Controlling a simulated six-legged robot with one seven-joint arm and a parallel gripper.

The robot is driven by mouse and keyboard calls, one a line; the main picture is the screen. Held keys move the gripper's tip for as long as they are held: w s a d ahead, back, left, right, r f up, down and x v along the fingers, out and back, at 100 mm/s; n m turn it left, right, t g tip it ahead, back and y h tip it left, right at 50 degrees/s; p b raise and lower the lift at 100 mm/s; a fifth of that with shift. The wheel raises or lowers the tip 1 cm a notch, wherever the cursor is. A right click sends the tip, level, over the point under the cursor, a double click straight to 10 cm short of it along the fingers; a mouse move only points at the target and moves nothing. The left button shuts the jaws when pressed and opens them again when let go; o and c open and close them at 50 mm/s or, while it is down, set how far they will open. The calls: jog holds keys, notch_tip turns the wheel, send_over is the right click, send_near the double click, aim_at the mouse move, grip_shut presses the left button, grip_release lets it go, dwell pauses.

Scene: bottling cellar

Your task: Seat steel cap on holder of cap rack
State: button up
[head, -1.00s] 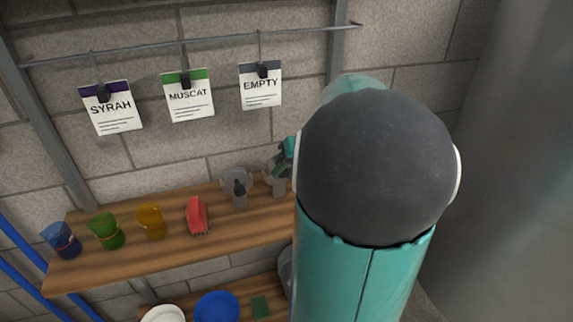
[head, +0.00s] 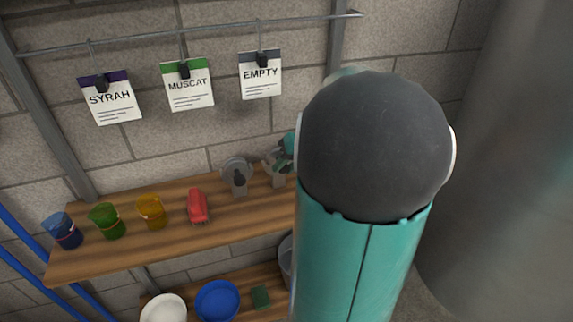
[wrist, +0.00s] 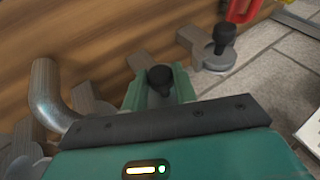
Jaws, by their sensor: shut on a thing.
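My gripper (wrist: 160,88) is shut in the wrist view, its green fingers on either side of a grey piece with a black knob, which I take to be the steel cap (wrist: 160,78). Whether the held piece touches a holder cannot be told.
The wooden shelf (head: 150,235) carries a red brush-like object (head: 197,205) and blue (head: 62,232), green (head: 107,220) and amber (head: 151,212) cups. A bent metal pipe (wrist: 48,95) is close left of my gripper. Hanging cards include EMPTY (head: 261,85). A large grey tank (head: 490,170) stands right.

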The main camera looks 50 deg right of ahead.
jog(key=shift+f, duration=0.4)
dwell(0.3)
jog(key=o, duration=1.1)
jog(key=v, duration=1.3)
jog(key=shift+s+d+r, duration=0.1)
jog(key=shift+s+r, duration=0.1)
jog(key=shift+r, duration=0.15)
jog(key=shift+s, duration=0.1)
